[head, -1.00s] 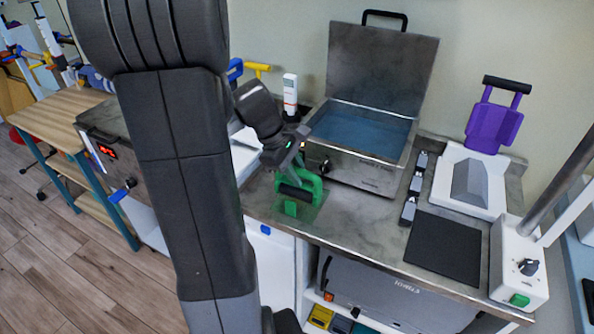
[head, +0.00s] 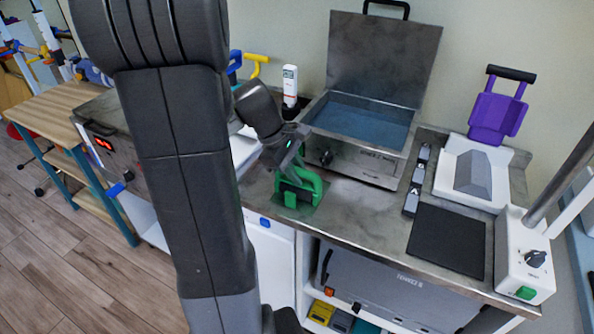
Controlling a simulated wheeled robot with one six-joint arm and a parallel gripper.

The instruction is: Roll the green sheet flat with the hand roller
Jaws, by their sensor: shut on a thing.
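My gripper (head: 292,166) is shut on the hand roller (head: 313,184), which has a bright green frame and a dark cylinder. The fingertips and the grip are small and partly hidden behind the green frame. The roller is low over the green sheet (head: 316,203), a thin dark-green piece on the steel counter near its front edge. The roller covers much of the sheet. I cannot tell whether the cylinder touches it or whether the sheet lies fully flat.
An open steel water bath (head: 352,158) stands just behind and right of the roller. A black mat (head: 447,242), a white tray (head: 470,205) and a white press base (head: 522,262) are further right. Bare counter (head: 365,215) lies right of the sheet. My arm hides the left part.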

